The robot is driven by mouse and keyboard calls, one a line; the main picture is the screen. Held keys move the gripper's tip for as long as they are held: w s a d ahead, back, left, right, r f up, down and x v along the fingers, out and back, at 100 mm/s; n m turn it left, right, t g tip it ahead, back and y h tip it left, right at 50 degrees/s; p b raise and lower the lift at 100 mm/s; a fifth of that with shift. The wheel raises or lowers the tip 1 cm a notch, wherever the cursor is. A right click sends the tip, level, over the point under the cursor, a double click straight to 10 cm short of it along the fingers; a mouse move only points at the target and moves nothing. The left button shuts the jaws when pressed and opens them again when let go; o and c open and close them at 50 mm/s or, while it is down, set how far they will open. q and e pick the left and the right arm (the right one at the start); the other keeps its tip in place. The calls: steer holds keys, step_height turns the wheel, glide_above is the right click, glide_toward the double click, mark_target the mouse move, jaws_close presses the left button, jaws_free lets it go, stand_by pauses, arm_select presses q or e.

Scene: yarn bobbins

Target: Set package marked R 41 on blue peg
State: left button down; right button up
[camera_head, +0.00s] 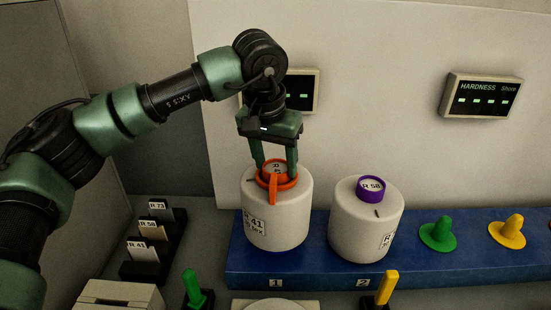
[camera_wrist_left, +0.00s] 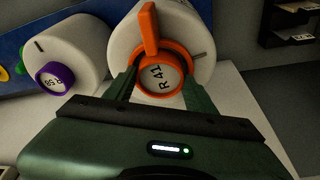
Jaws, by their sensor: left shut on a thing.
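The white yarn package marked R 41 (camera_head: 275,215) stands upright at position 1 on the blue rack, with an orange ring and tab (camera_head: 280,182) at its top. A sliver of blue shows under it; the peg itself is hidden. My left gripper (camera_head: 276,170) comes from above and is shut on the package's orange-ringed top. In the left wrist view the R 41 label (camera_wrist_left: 161,78) faces up between the fingers (camera_wrist_left: 155,85). My right gripper is not in view.
A second package, R 58 (camera_head: 365,220), with a purple ring, stands close by at position 2. Green (camera_head: 438,234) and yellow (camera_head: 507,232) pegs stand free on the blue rack (camera_head: 320,265). A card holder (camera_head: 153,243) is at left.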

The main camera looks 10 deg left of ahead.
arm_select(q)
steer(key=shift+f+b, duration=1.15)
steer(key=shift+f, duration=0.8)
steer(key=shift+c, duration=2.2)
jaws_free()
steer(key=shift+s+f, duration=0.15)
steer(key=shift+f, duration=0.05)
steer(key=b+v, duration=0.1)
steer(key=v, duration=0.7)
steer(key=shift+r+b, duration=0.1)
steer(key=shift+b, duration=0.2)
